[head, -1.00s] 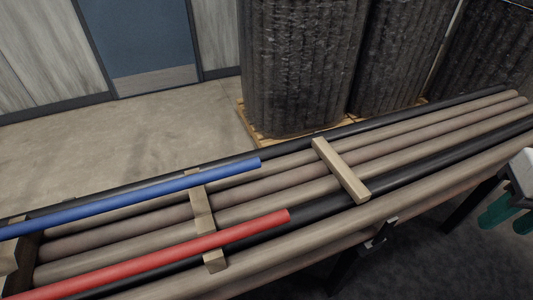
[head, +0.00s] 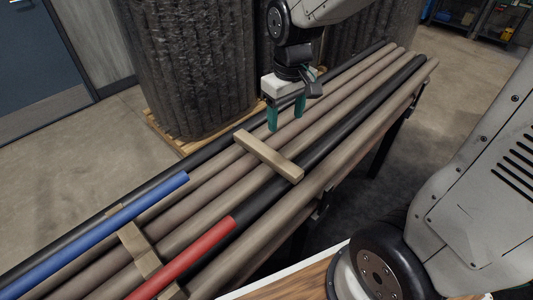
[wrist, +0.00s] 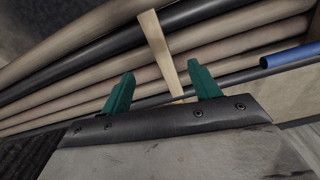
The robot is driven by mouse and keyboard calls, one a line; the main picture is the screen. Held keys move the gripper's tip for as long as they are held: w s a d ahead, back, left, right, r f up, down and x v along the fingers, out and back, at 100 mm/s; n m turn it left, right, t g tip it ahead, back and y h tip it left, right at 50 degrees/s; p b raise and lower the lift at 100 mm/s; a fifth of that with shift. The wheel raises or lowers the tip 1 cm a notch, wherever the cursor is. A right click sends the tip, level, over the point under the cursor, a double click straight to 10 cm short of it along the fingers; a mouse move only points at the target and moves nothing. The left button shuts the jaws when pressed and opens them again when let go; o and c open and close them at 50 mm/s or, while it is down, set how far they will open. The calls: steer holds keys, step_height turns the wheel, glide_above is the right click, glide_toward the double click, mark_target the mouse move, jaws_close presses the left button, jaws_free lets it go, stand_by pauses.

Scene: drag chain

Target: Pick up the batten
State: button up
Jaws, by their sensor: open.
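The batten (head: 268,157) is a short pale wooden bar lying loose across the row of long pipes. My gripper (head: 286,113) is open and empty, with green fingers pointing down, above the pipes just beyond the batten's far end. In the wrist view the batten (wrist: 161,50) runs away from me between the two spread fingers of my gripper (wrist: 160,74). I see no contact between fingers and batten. Its near end is partly hidden by the gripper body.
Brown and black pipes (head: 330,165) lie side by side. A blue pipe (head: 95,235) and a red pipe (head: 185,258) rest on another wooden crosspiece (head: 138,246) at the left. Tall dark ribbed bundles (head: 185,65) stand on a pallet behind.

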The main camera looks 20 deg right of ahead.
steer(key=n, duration=0.1)
glide_above(266, 150)
steer(key=f, duration=0.9)
steer(key=shift+s+d+f, duration=0.3)
steer(key=shift+s+f, duration=0.05)
steer(key=shift+f, duration=0.05)
steer(key=shift+n, duration=0.3)
steer(key=f, duration=0.8)
steer(key=shift+w+a+f, duration=0.15)
steer(key=shift+w+a, duration=0.1)
steer(key=shift+a, duration=0.05)
steer(key=c, duration=1.1)
